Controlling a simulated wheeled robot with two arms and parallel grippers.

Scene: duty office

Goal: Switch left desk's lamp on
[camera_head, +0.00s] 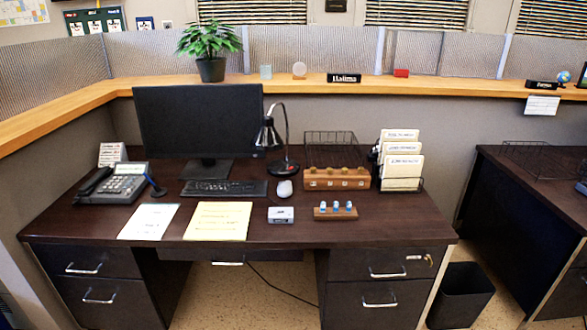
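A black desk lamp (268,135) with a curved neck and round base stands on the left desk (230,236), right of the monitor. Neither of my grippers is in view.
A black bin (460,296) stands on the floor between the desks.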

